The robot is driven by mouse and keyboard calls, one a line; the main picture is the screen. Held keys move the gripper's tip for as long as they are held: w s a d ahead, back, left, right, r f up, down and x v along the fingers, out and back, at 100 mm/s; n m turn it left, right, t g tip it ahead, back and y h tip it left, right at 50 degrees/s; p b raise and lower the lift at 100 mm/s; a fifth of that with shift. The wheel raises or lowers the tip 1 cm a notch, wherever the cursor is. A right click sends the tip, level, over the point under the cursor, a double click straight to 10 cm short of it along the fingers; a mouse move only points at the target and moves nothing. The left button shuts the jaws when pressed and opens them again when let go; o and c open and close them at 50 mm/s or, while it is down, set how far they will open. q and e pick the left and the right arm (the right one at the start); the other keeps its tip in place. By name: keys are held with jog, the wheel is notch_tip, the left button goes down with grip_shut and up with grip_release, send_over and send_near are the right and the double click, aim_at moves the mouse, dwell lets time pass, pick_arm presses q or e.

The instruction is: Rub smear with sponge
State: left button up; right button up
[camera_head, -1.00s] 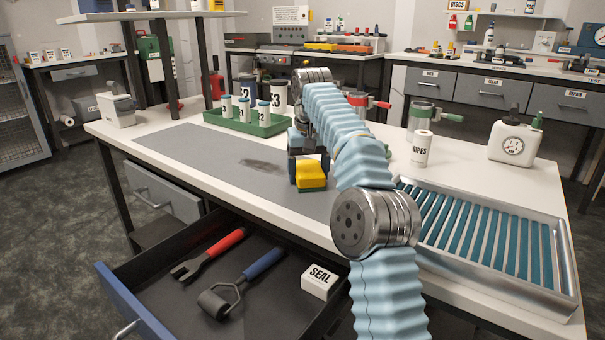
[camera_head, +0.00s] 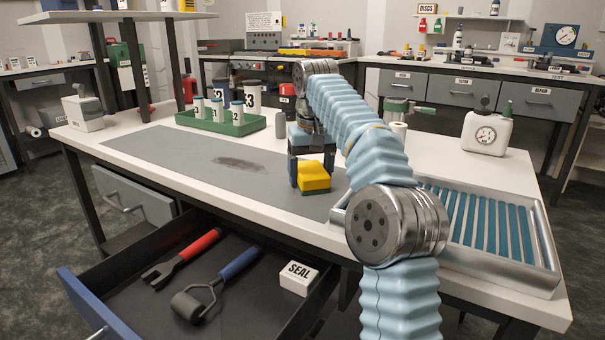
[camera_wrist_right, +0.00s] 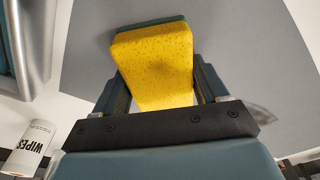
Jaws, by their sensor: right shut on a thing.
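A yellow sponge with a green scouring side (camera_head: 314,177) is held in my right gripper (camera_head: 308,160), over the right part of the grey mat (camera_head: 180,150). The right wrist view shows the sponge (camera_wrist_right: 155,65) between the two fingers (camera_wrist_right: 157,95), which are shut on it. I cannot tell whether the sponge touches the mat. The dark smear (camera_head: 238,164) lies on the mat, left of the sponge and apart from it. In the right wrist view a dark patch (camera_wrist_right: 258,112), partly hidden by the gripper, shows on the mat. My left gripper is not in view.
A green tray (camera_head: 250,127) with several labelled vials stands behind the mat. A roller rack (camera_head: 545,255) is at the right, with the wipes roll (camera_wrist_right: 32,140) near it. The open drawer (camera_head: 130,250) in front holds tools and a SEAL box (camera_head: 298,278).

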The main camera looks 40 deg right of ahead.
aim_at(327, 173)
jog(key=shift+s+d+b, duration=0.2)
jog(key=shift+s+d, duration=0.05)
jog(key=shift+s, duration=0.35)
jog(key=shift+s+d+b, duration=0.15)
jog(key=shift+s+d, duration=0.1)
jog(key=shift+s, duration=0.35)
jog(key=shift+s+d+b, duration=0.2)
jog(key=shift+s+d, duration=0.05)
jog(key=shift+s, duration=0.35)
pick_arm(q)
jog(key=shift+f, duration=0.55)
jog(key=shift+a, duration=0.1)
pick_arm(e)
jog(key=shift+r, duration=0.1)
notch_tip(327, 173, up, 6)
jog(key=p, duration=0.7)
jog(key=shift+r, duration=0.1)
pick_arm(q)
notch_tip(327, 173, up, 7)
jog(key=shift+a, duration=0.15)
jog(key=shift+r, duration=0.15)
